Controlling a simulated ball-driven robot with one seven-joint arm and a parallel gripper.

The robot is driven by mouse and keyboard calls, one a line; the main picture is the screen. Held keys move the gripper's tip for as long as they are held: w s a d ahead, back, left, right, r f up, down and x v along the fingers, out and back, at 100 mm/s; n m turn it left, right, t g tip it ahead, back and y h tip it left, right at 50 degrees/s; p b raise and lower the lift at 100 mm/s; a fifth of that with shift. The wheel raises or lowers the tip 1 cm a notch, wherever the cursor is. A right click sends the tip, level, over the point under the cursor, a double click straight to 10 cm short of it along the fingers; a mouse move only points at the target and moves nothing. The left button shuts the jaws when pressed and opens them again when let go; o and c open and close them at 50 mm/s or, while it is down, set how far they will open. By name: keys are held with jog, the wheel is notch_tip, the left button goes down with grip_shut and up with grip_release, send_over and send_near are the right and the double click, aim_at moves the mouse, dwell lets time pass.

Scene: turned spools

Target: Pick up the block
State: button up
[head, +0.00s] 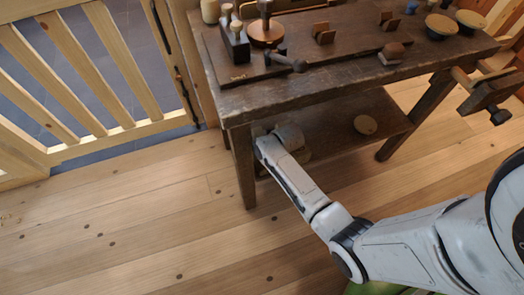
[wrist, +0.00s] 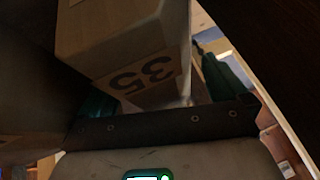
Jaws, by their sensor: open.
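The block (wrist: 125,40) is pale wood or cardboard-coloured with a dark "35" printed on one face. It fills the upper middle of the wrist view, close to my gripper (wrist: 155,85). My gripper is open, with one teal finger on each side of the block's near end. The block hides much of the left finger, and I cannot tell whether either finger touches it. In the head view my arm reaches under the bench top to the lower shelf. The block and fingers cannot be told apart there.
The dark workbench (head: 290,97) has its top close above my arm's end. Several turned pieces and tools stand on top. A slatted wooden gate (head: 75,75) is at left. The floor in front is clear.

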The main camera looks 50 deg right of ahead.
jog(key=shift+f, duration=0.15)
jog(key=c, duration=1.2)
jog(key=shift+c, duration=0.2)
